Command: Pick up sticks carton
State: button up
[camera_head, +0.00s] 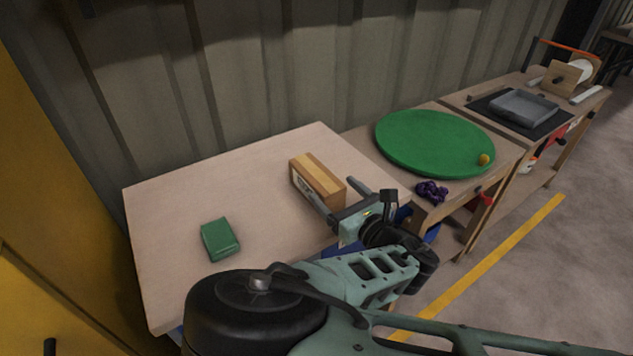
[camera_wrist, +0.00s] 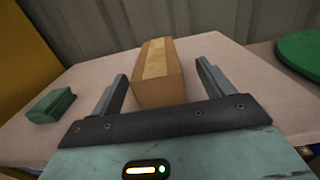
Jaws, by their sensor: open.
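The sticks carton is most likely the tan box (camera_head: 317,180) with a paler strip along its top, lying on the light wooden table near its right side. In the wrist view the carton (camera_wrist: 157,75) is straight ahead, between and slightly beyond the finger tips. My gripper (camera_head: 335,191) is open at the carton's near right side, one finger on each side of it in the picture. In the wrist view the gripper (camera_wrist: 160,78) shows both fingers spread, with visible gaps to the carton. Nothing is held.
A small green box (camera_head: 219,239) lies to the left on the same table (camera_head: 180,205). On the bench to the right are a round green board (camera_head: 430,138), an orange ball (camera_head: 484,159) and a purple bunch (camera_head: 431,191). A corrugated wall stands behind. A yellow panel is at far left.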

aim_at(322, 178)
jog(key=shift+p+x, duration=0.55)
jog(key=shift+x, duration=2.15)
jog(key=shift+s+a, duration=0.1)
jog(key=shift+a, duration=0.05)
jog(key=c, duration=1.2)
